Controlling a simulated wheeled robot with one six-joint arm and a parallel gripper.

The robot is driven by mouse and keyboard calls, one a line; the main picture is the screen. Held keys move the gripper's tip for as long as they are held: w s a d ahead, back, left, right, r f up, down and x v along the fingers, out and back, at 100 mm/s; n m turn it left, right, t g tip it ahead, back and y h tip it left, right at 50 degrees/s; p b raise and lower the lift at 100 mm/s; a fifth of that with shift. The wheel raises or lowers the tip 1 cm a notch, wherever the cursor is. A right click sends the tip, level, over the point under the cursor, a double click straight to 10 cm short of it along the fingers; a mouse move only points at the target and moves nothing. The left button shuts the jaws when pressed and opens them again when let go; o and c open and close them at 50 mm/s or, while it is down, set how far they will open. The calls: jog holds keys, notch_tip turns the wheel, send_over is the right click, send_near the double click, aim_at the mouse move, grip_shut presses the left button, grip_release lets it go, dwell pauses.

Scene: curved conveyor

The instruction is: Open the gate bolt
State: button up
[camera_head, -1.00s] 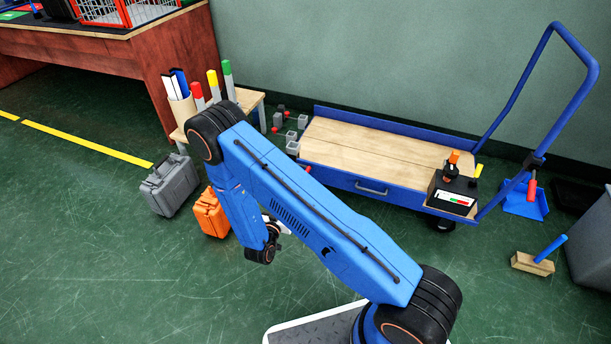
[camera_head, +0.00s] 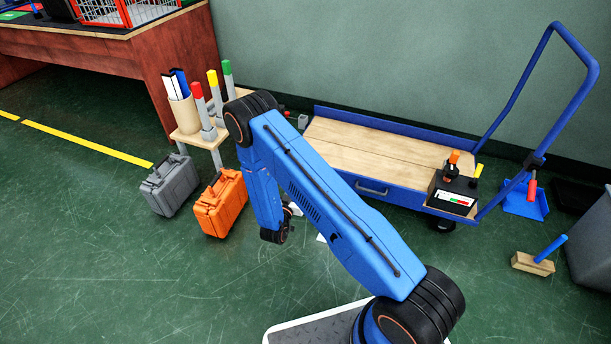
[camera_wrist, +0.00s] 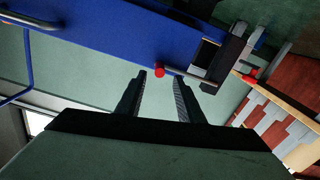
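In the wrist view, a small red knob (camera_wrist: 160,71) sits at the end of a thin rod along the edge of a blue panel (camera_wrist: 110,42). The rod runs right toward a dark and grey bracket (camera_wrist: 228,58); this looks like the gate bolt. My gripper (camera_wrist: 161,84) is open, its two dark fingers pointing toward the panel. The knob appears between and just beyond the fingertips, and nothing is held. How far apart knob and fingers are in depth I cannot tell. In the head view, my arm hides the bolt and the gripper fingers.
A blue cart (camera_head: 352,155) with a wooden deck stands by the wall, carrying a black box (camera_head: 453,196). An orange case (camera_head: 221,204) and a grey case (camera_head: 170,186) stand on the floor left of my arm. A small table (camera_head: 198,137) holds coloured rods. Open floor lies in front.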

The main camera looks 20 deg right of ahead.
jog(key=x, duration=0.6)
jog(key=shift+w+d, duration=0.25)
